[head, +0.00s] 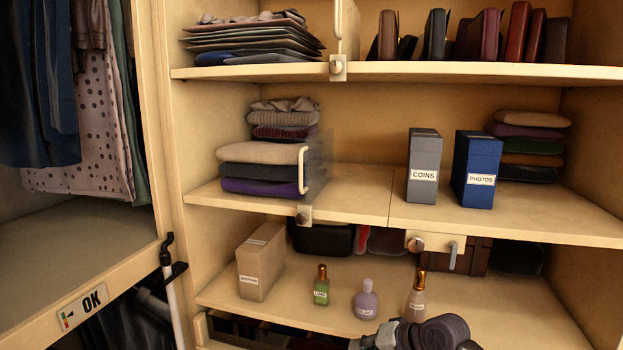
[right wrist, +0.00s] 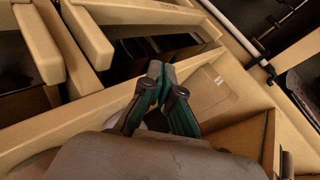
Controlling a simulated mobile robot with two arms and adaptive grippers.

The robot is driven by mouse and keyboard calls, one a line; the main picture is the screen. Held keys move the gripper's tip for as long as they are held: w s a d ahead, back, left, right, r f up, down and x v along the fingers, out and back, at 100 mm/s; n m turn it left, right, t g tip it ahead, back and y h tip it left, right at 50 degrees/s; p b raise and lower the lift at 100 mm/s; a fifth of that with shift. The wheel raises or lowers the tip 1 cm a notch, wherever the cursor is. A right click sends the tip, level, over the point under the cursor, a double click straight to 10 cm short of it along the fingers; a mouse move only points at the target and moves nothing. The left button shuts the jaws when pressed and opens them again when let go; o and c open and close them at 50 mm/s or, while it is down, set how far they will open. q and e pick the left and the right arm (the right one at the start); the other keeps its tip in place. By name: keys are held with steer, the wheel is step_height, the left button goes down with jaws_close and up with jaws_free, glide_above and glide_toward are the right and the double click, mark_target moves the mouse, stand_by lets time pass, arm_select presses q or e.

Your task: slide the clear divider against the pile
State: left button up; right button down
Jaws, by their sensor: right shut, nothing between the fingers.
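The clear divider (head: 319,158) stands upright on the middle shelf, with a pale handle (head: 302,170) on its front edge and a round-knobbed clamp (head: 304,214) at the shelf lip. The pile (head: 262,172) of folded clothes is just left of it, beige, black and purple at the bottom. I cannot tell whether they touch. My right gripper (head: 372,341) is low at the bottom edge of the head view, below and right of the divider, partly cut off. In the right wrist view its fingers (right wrist: 163,75) are together and empty. My left gripper is not in view.
Grey COINS (head: 424,166) and blue PHOTOS (head: 476,172) boxes stand right on the same shelf, with free room left of them. Below are a beige box (head: 261,262) and bottles (head: 321,285). Another clear divider (head: 347,28) is on the top shelf.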

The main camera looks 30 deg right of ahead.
step_height(320, 180, up, 38)
steer(key=s+d+m+t+y, duration=0.1)
steer(key=d+m+t+y, duration=0.15)
steer(key=t+y, duration=0.3)
arm_select(q)
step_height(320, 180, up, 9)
steer(key=p, duration=0.9)
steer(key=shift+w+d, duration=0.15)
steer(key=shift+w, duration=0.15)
arm_select(e)
steer(key=x, duration=1.4)
steer(key=shift+a+f, duration=0.2)
steer(key=shift+f, duration=0.3)
arm_select(q)
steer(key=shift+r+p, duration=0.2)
steer(key=shift+p, duration=0.15)
arm_select(e)
steer(key=shift+m, duration=0.25)
